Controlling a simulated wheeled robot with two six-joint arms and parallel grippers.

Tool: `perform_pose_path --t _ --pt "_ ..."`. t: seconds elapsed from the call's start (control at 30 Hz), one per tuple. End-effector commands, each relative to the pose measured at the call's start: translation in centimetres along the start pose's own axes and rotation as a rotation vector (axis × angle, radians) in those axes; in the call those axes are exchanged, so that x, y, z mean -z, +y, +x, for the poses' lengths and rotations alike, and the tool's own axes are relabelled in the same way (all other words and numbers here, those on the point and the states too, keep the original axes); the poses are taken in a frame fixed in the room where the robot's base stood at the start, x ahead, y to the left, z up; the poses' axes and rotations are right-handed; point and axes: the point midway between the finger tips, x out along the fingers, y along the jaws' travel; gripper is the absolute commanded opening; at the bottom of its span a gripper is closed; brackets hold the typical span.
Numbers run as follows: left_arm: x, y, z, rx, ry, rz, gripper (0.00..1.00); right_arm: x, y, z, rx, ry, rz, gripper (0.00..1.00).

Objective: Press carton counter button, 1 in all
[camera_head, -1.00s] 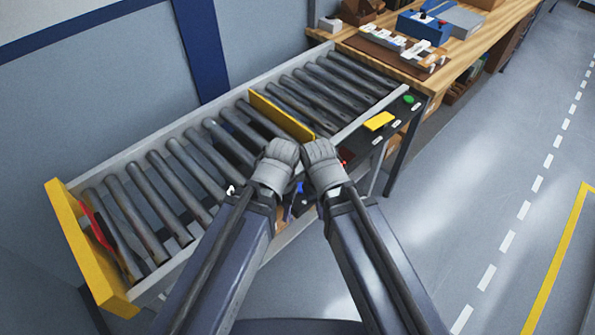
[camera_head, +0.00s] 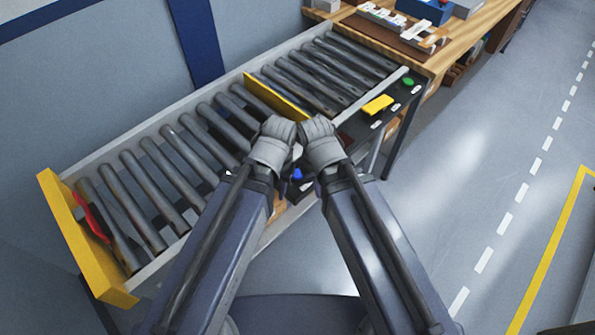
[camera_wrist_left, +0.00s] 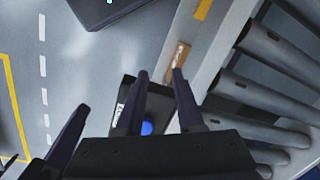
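A round blue button (camera_head: 297,174) shows between my forearms in the head view, partly hidden. In the left wrist view the blue button (camera_wrist_left: 147,128) sits on a dark box with a white label too small to read. A green button (camera_head: 408,81) and a yellow block (camera_head: 377,104) are on the black side panel. I cannot tell which is the carton counter. My left gripper (camera_wrist_left: 160,78) is open and empty, its fingers apart in front of the box. In the head view my left (camera_head: 279,128) and right (camera_head: 317,128) grippers are side by side; the right fingers are hidden.
A roller conveyor (camera_head: 160,165) with a yellow end plate (camera_head: 85,240) and a yellow divider (camera_head: 272,95) lies beyond the arms. A red piece (camera_head: 92,215) lies at its near left. A wooden bench (camera_head: 440,58) adjoins at the back. The floor on the right is clear.

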Motion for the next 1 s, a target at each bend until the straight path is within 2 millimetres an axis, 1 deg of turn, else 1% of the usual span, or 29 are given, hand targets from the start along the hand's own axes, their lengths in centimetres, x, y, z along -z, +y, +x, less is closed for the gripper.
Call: perform_pose_path --t 0.03,0.3,1.0 --pt "0.0 0.0 0.0 0.0 0.0 0.0 0.3 0.0 0.0 0.0 0.0 0.0 0.0 0.0" --pt "0.0 0.0 0.0 0.0 0.0 0.0 0.0 0.0 0.0 0.0 0.0 0.0 0.0 0.0" --pt "0.0 0.0 0.0 0.0 0.0 0.0 0.0 0.0 0.0 0.0 0.0 0.0 0.0 0.0"
